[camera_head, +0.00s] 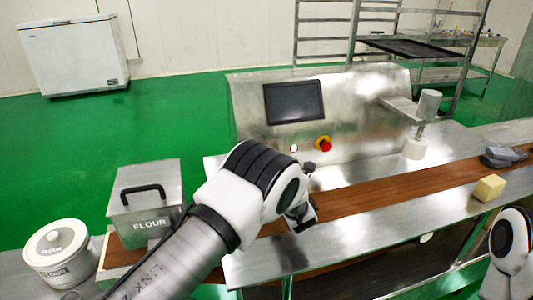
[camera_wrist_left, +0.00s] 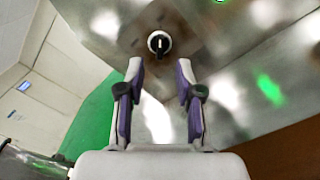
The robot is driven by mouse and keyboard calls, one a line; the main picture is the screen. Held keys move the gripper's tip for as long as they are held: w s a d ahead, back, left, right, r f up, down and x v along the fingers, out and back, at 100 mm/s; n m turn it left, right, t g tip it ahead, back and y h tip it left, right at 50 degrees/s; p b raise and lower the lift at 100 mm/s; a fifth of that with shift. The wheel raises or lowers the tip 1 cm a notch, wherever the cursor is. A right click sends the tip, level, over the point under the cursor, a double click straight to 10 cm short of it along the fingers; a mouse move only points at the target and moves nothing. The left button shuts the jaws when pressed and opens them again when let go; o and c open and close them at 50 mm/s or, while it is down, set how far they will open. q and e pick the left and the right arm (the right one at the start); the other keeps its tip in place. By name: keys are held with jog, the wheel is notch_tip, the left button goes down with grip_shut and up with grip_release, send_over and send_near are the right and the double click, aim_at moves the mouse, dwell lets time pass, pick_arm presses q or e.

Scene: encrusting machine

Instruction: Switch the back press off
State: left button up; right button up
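A round black knob (camera_wrist_left: 159,43) with a pale ring sits on the metal panel (camera_wrist_left: 120,25) in the left wrist view. Its pointer looks about upright there. My left gripper (camera_wrist_left: 159,68) is open and empty, with the knob beyond and between its fingertips, apparently apart from them. In the head view my left gripper (camera_head: 303,217) hangs low in front of the encrusting machine (camera_head: 260,120), and I cannot make out the knob there. The press (camera_head: 428,104) with its white cylinder stands over the belt at the right. My right gripper is not in view.
A red emergency button (camera_head: 324,144) and dark screen (camera_head: 294,101) are on the machine. A flour box (camera_head: 145,200) and flour tub (camera_head: 58,250) stand left.

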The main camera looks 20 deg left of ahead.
pick_arm(q)
jog(key=x, duration=0.6)
jog(key=shift+a+f, duration=0.2)
jog(key=shift+f, duration=0.1)
jog(key=shift+s+d+r, duration=0.15)
jog(key=shift+r, duration=0.1)
jog(key=shift+c, duration=0.3)
grip_shut()
jog(key=shift+f, duration=0.1)
